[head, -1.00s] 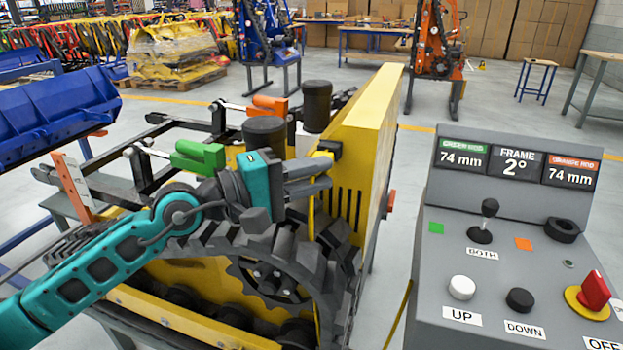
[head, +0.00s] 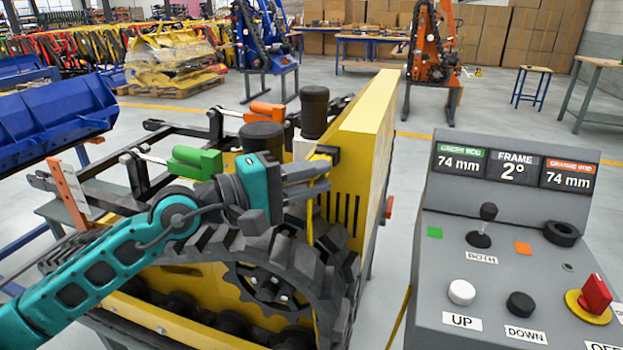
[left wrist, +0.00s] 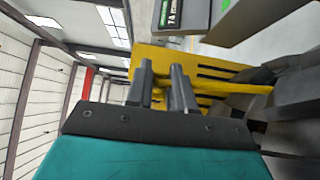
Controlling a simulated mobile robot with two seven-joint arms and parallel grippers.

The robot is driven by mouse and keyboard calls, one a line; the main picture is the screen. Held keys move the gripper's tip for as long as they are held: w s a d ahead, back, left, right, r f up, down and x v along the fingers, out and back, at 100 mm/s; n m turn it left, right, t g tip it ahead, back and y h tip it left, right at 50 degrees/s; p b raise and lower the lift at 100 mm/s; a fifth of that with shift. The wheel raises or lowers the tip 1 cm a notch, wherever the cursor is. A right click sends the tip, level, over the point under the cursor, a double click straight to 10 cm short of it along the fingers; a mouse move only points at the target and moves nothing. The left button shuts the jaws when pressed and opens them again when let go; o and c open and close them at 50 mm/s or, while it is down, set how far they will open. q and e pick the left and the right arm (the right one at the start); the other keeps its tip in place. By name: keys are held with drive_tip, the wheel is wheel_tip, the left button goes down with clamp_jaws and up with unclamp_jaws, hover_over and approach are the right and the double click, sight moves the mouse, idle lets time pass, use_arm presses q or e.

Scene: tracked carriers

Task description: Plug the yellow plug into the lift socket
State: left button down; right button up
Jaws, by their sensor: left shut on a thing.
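My left gripper (head: 318,180) is shut above the track, beside the yellow side plate (head: 362,135). A little yellow shows at its fingertips, and a yellow cable (head: 310,222) hangs down below them. The plug body is mostly hidden by the fingers, but the cable suggests it is the yellow plug. A small dark block (head: 327,153) sits on the side plate just above the fingertips; I cannot tell whether it is the lift socket or whether the plug touches it. In the left wrist view the fingers (left wrist: 165,88) point at the yellow plate. My right gripper is not in view.
The black toothed track (head: 290,255) lies just below the gripper. Black cylinders (head: 314,108) and a green rod clamp (head: 196,160) stand close behind the wrist. A grey control console (head: 500,250) at right reads 74 mm, 2° and 74 mm.

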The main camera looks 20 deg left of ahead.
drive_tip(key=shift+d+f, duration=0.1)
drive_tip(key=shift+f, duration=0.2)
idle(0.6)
use_arm(q)
drive_tip(key=shift+w+b, duration=0.25)
drive_tip(key=shift+b, duration=0.25)
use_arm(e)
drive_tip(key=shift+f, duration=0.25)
use_arm(q)
drive_tip(key=c, duration=0.9)
unclamp_jaws()
